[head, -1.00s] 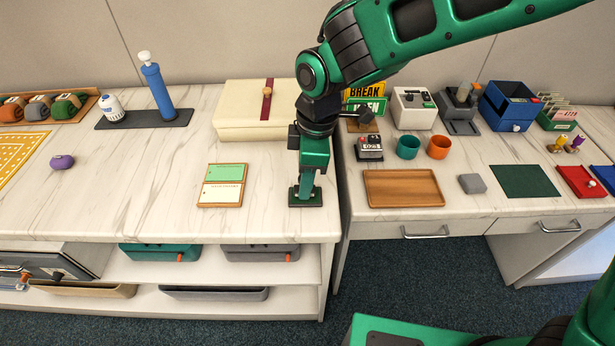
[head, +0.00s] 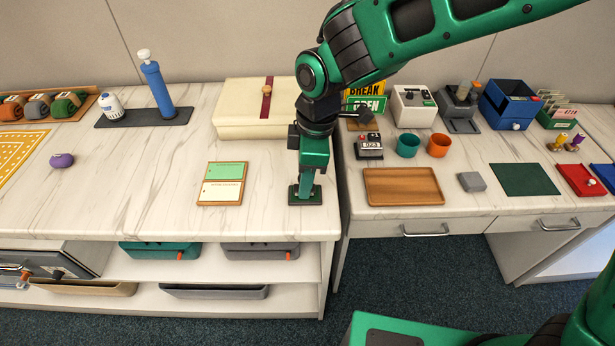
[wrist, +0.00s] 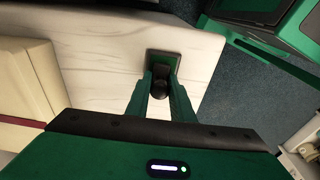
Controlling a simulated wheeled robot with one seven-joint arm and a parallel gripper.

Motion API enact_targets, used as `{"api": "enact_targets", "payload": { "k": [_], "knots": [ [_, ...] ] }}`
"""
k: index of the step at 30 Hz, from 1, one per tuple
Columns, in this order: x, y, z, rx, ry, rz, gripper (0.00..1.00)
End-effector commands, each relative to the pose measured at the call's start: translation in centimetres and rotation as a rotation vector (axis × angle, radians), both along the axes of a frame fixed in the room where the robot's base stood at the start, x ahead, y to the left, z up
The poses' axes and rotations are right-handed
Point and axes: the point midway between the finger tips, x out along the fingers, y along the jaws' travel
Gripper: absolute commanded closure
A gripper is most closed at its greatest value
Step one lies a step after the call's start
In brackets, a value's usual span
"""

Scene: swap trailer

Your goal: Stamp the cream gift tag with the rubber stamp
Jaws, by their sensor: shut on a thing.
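The cream gift tag (head: 222,194) lies below a green tag (head: 226,171) on a small wooden holder (head: 220,204), on the left counter. My gripper (head: 306,190) points down to the right of the holder, near the counter's right end. In the wrist view my gripper (wrist: 160,92) is shut on the dark round knob of the rubber stamp (wrist: 159,89). Under the knob is a dark square pad with a green rim (wrist: 164,54), flat on the counter; it also shows in the head view (head: 294,199). The stamp's lower part is hidden, so I cannot tell whether it touches the pad.
A cream box (head: 240,122) with a dark red band stands behind my gripper. A gap separates this counter from the right desk, which holds a wooden tray (head: 403,202), a numbered device (head: 369,147) and cups (head: 408,146). The marble between pad and tag holder is clear.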

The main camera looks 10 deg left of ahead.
Motion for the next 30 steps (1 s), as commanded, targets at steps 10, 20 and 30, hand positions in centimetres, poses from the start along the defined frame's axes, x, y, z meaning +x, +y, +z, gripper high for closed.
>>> {"api": "enact_targets", "payload": {
  "k": [10, 20, 30],
  "knots": [
    [-0.1, -0.1, -0.2, -0.004, 0.003, 0.0, 0.93],
    [-0.1, 0.0, 1.4, -0.001, 0.002, 0.0, 0.93],
    [0.0, 0.0, 3.8, 0.0, 0.001, 0.001, 0.93]
  ]
}}
